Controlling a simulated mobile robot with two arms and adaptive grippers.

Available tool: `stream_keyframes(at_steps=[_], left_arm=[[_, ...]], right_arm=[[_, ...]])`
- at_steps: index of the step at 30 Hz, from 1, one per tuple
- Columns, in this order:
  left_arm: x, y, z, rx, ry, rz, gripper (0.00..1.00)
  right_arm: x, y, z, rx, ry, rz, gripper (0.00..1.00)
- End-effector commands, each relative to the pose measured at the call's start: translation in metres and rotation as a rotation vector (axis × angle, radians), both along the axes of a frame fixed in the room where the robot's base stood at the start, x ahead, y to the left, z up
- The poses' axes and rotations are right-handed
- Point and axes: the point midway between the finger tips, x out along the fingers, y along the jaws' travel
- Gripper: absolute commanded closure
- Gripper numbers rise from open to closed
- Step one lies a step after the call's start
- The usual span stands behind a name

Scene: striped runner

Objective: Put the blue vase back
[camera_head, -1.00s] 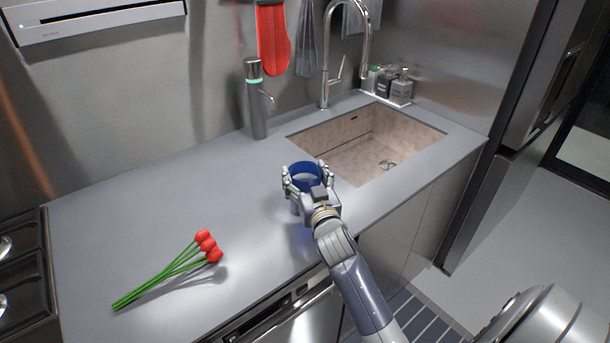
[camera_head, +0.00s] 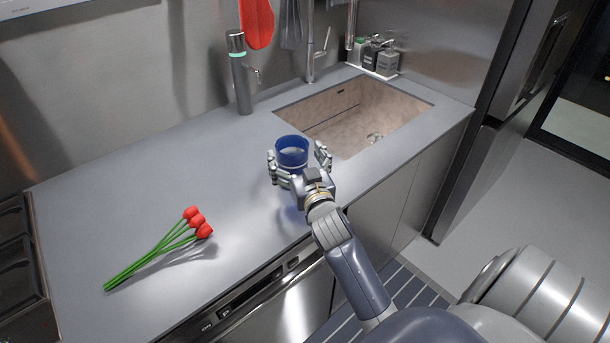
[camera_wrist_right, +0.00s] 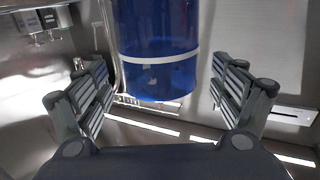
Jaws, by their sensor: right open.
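The blue vase (camera_head: 291,150) stands upright on the grey counter, left of the sink, with its rim showing in the head view. In the right wrist view the vase (camera_wrist_right: 158,50) is translucent blue with a white band, between the spread fingers and apart from both. My right gripper (camera_head: 299,160) is open around the vase; its fingers also show at either side in the wrist view (camera_wrist_right: 165,100). The lower part of the vase is hidden behind my gripper in the head view. My left gripper is not in view.
Red flowers with green stems (camera_head: 160,250) lie on the counter (camera_head: 130,190) at the left. The sink (camera_head: 355,115) is right of the vase. A dark dispenser (camera_head: 240,75) stands behind it. Soap bottles (camera_head: 375,55) are at the back right. The counter between flowers and vase is clear.

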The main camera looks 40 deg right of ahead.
Motion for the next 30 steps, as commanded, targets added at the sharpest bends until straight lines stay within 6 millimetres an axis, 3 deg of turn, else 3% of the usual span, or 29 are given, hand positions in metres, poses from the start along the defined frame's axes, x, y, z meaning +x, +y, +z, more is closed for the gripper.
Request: stream_keyframes(at_steps=[6,12,19,30], left_arm=[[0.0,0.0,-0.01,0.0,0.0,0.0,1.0],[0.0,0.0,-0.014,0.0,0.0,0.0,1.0],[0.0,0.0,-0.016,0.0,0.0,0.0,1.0],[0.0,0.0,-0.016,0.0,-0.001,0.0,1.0]], right_arm=[[-0.043,0.014,-0.003,0.003,0.001,0.0,0.12],[-0.071,0.023,-0.002,0.001,0.001,0.0,0.12],[-0.084,0.027,-0.001,0.0,0.0,0.0,0.12],[-0.084,0.027,0.0,-0.001,0.0,0.0,0.12]])
